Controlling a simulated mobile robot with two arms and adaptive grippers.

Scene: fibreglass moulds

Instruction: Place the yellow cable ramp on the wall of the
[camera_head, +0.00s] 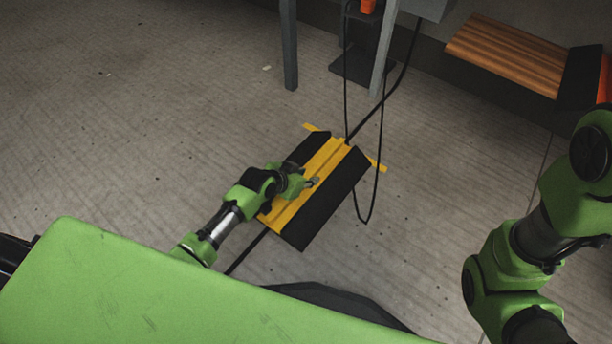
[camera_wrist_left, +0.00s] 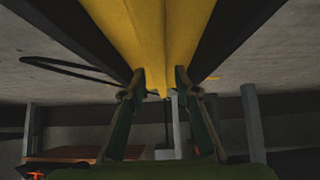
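The yellow cable ramp (camera_head: 325,160), with a yellow middle strip and black sloping sides, appears to lie on the concrete floor in the head view. A black cable (camera_head: 245,251) comes out at its near and far ends. My left gripper (camera_head: 313,183) is at the ramp's yellow strip. In the left wrist view the yellow strip (camera_wrist_left: 152,35) fills the top middle. The left fingertips (camera_wrist_left: 160,80) are apart, one on each side of it; whether they press on it is unclear. My right arm shows at the right, its gripper out of frame.
Yellow floor marks (camera_head: 378,165) show by the ramp's far end. A hanging black cable loop (camera_head: 367,218) reaches close to its right side. Grey posts (camera_head: 289,45) and a wooden-slat bench (camera_head: 507,52) stand behind. The floor to the left is clear.

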